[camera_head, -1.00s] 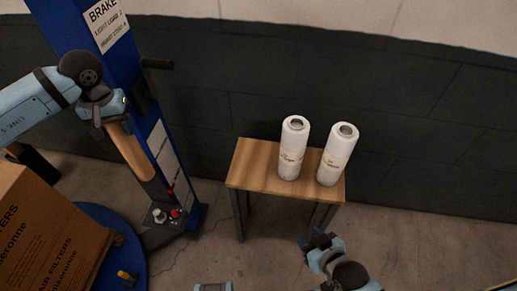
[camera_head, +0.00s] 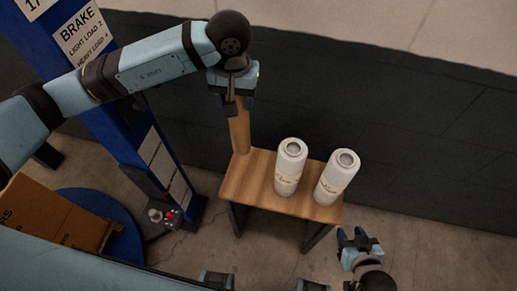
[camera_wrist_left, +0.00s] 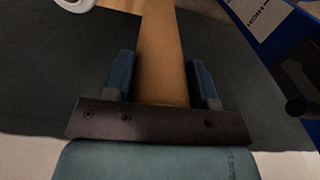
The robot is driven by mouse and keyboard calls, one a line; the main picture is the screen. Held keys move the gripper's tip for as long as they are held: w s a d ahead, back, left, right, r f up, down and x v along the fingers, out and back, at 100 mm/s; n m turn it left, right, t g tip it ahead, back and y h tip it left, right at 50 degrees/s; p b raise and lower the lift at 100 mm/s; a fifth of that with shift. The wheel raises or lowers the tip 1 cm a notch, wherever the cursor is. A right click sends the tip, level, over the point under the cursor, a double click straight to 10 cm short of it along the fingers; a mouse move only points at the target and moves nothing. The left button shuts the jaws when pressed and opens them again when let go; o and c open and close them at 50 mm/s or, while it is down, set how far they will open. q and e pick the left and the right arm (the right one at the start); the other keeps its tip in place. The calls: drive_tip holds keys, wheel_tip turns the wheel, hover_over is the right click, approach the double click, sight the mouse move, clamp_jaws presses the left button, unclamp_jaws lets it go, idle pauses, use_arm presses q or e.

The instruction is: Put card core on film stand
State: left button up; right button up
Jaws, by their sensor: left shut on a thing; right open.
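The card core (camera_head: 239,130) is a long brown tube, held upright. My left gripper (camera_head: 238,104) is shut on its upper part. In the left wrist view, the core (camera_wrist_left: 163,55) runs between the two fingers (camera_wrist_left: 161,85). Its lower end is at the back left corner of the wooden-topped film stand (camera_head: 246,188); I cannot tell whether it touches the top. Two white film rolls (camera_head: 289,168) (camera_head: 336,178) stand upright on the middle and right of the stand. My right gripper (camera_head: 358,241) is open and empty, in front of the stand to the right.
A blue machine column (camera_head: 85,45) with labels stands left of the stand, with a control box (camera_head: 165,212) near its foot. A brown carton (camera_head: 55,215) sits on a round blue turntable (camera_head: 122,235) at the left. A dark wall is close behind the stand.

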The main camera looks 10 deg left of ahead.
sight(240, 135)
use_arm(q)
wheel_tip(240, 135, down, 14)
drive_tip(key=shift+s+r+p, duration=0.1)
drive_tip(key=shift+p, duration=1)
wheel_tip(240, 135, down, 5)
drive_tip(key=shift+f+p, duration=0.1)
drive_tip(key=shift+p, duration=0.2)
drive_tip(key=shift+f, duration=0.2)
drive_tip(key=o, duration=0.9)
drive_tip(key=shift+r, duration=0.1)
drive_tip(key=shift+o, duration=0.2)
